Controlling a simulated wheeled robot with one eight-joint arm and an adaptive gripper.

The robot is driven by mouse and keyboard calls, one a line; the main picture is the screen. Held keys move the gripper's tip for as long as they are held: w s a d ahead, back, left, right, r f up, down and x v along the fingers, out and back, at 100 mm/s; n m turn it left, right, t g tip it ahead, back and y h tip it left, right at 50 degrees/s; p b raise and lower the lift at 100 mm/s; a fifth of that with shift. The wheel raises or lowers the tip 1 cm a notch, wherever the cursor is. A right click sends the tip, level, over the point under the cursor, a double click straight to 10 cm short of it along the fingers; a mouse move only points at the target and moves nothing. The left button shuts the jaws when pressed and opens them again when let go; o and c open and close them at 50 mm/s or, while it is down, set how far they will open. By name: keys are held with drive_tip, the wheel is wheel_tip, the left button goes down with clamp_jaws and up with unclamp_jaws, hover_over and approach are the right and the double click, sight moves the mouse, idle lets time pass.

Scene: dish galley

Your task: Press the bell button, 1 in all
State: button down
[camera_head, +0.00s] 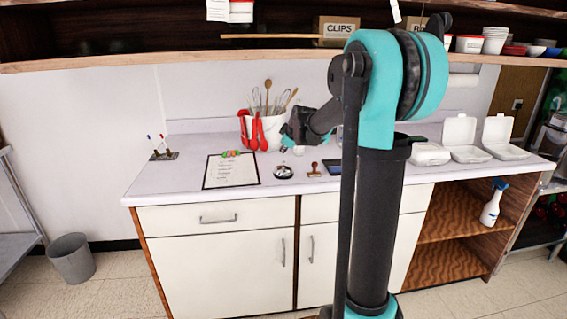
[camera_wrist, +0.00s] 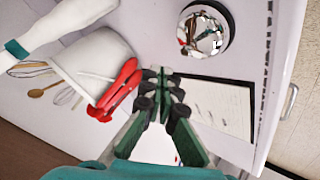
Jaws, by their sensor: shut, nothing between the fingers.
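The bell (camera_head: 283,173) is a shiny chrome dome on a dark base, standing on the pale countertop between a clipboard and a stamp. It also shows in the wrist view (camera_wrist: 206,29) at the top, beyond the fingertips, with bright reflections. My gripper (camera_head: 287,143) is over the counter, above and behind the bell in the head view. In the wrist view my gripper (camera_wrist: 164,78) is shut, its dark green fingers together and empty, with a visible gap in the picture between the tips and the bell. They do not touch the bell.
A clipboard (camera_head: 231,171) lies left of the bell; a wooden-handled stamp (camera_head: 314,170) stands right of it. A white crock (camera_head: 270,133) with whisks, spoons and red tongs (camera_wrist: 121,91) stands close to my gripper. White takeout boxes (camera_head: 468,153) sit farther right. A shelf (camera_head: 180,55) hangs above.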

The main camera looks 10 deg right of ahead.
drive_tip(key=shift+f, duration=0.95)
idle(0.8)
drive_tip(key=shift+f, duration=0.4)
drive_tip(key=shift+f, duration=0.55)
idle(0.6)
drive_tip(key=shift+r, duration=1)
drive_tip(key=shift+r, duration=2.5)
